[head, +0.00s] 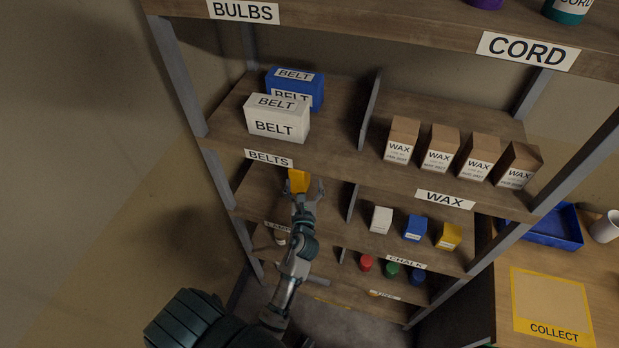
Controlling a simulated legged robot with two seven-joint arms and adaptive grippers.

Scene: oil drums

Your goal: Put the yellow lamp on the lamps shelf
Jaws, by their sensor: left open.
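The yellow lamp (298,180) appears as a small yellow box on the left side of the shelf below the BELTS label. My left gripper (306,191) reaches in from below and is open, with its fingers at the near side of the yellow box. Whether the fingers touch it cannot be told. The label on the front edge of that shelf (275,226) is partly hidden by my left arm, and its full word cannot be read. My right gripper is not in view.
Belt boxes (278,118) and several wax cartons (439,149) stand on the shelf above. A divider (351,203) separates the yellow box from the chalk boxes (415,228). A rack post (220,178) stands left. A blue tray (550,230) and COLLECT area (552,300) lie right.

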